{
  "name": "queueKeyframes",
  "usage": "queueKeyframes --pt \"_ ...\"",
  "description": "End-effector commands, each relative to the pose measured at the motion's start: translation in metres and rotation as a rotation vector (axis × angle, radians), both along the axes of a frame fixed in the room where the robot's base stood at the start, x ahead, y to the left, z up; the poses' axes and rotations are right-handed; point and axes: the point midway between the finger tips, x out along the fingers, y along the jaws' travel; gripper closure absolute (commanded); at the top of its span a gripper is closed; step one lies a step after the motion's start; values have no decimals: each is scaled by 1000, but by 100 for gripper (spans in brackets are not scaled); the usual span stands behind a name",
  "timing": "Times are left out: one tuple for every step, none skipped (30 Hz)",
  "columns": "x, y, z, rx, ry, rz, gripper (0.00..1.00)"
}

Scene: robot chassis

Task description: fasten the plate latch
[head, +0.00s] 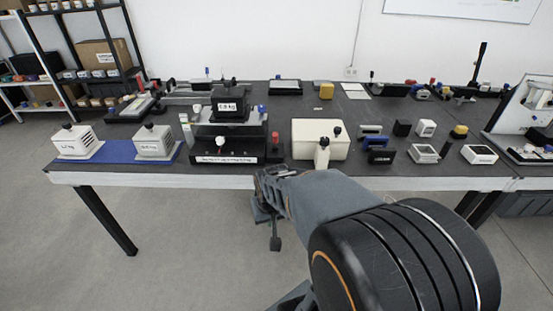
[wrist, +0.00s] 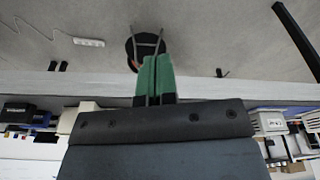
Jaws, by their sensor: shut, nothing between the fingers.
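A press-like fixture (head: 209,155) with a black base and a labelled front strip stands at the table's front edge, left of centre in the head view. A black labelled weight block (head: 229,107) sits on its upper plate. A white knob (head: 220,141), a red knob (head: 275,135) and a blue knob (head: 261,109) show on or beside it; I cannot tell which part is the plate latch. My gripper (wrist: 154,62) has green fingers, closed together and empty in the wrist view. In the head view my arm's end is low before the table edge, right of the fixture; the fingertips are unclear there.
Two pale labelled boxes (head: 155,141) stand on a blue mat (head: 117,152) to the left. A cream box (head: 307,138) with a knobbed lever stands right of the fixture. Several small devices fill the table's right side. Open floor (head: 185,240) lies before the table.

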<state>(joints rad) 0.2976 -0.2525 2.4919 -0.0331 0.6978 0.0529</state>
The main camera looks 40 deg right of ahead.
Motion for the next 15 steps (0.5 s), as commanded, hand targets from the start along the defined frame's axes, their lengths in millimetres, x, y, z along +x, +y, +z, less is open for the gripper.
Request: queueKeyframes --pt "10 -20 -47 -9 -37 -89 100" --pt "17 -31 -60 -17 -75 -140 100" --pt "25 -45 -74 -26 -127 -204 100" --pt "32 -54 -85 -31 -168 -251 100" --pt "38 -64 -95 -34 -211 -297 100" --pt "45 -76 -106 -37 -270 -357 100" --pt "51 -84 -114 -37 -317 -399 100" --pt "56 -92 -120 -35 -365 -440 100" --pt "62 -103 -129 -32 -432 -495 100" --pt "68 -111 -134 -25 -482 -531 100" --pt "73 -117 -138 -17 -535 -564 100" --pt "79 -126 -142 -2 -607 -609 100" --pt "83 -133 -145 11 -662 -644 100" --pt "87 -138 -147 26 -718 -675 100" --pt "93 -145 -147 50 -796 -714 100"
